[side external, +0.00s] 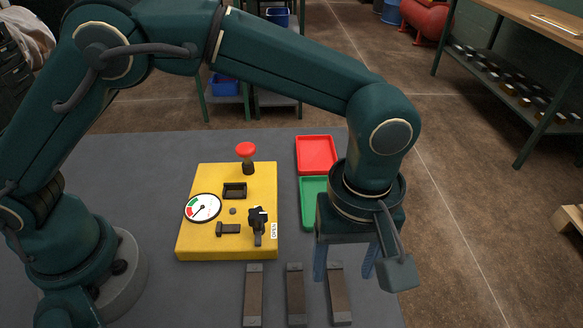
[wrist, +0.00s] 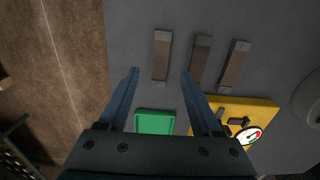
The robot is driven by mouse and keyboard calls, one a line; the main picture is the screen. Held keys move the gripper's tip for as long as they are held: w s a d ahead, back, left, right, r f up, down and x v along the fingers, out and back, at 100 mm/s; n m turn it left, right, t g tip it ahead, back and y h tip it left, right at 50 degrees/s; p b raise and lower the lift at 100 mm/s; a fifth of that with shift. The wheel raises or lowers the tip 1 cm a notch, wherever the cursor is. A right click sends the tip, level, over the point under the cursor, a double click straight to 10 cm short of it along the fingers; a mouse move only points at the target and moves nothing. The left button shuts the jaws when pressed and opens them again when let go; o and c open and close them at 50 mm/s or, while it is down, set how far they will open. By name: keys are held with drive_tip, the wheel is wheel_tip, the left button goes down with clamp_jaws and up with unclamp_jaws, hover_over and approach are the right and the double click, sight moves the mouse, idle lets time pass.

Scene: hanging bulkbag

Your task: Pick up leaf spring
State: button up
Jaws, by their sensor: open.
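Three flat brown bars with grey ends, which look like leaf springs, lie parallel on the dark table: the left bar (side external: 253,296), the middle bar (side external: 296,296) and the right bar (side external: 339,297). In the wrist view, the right bar (wrist: 162,56) shows between the fingertips, with the middle bar (wrist: 201,60) and left bar (wrist: 235,64) to its right. My gripper (side external: 344,277) points down above the table near the right bar, fingers apart and empty. It also shows open in the wrist view (wrist: 160,73). Its exact height is hard to tell.
A yellow panel (side external: 208,245) with a gauge, a red knob and a black handle stands left of my gripper. A red tray (side external: 317,154) and a green tray (side external: 312,204) lie behind it. The table's right edge is close to my gripper.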

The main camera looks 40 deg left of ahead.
sight(338, 289)
drive_tip(key=shift+f, duration=2.5)
drive_tip(key=shift+c, duration=0.3)
clamp_jaws()
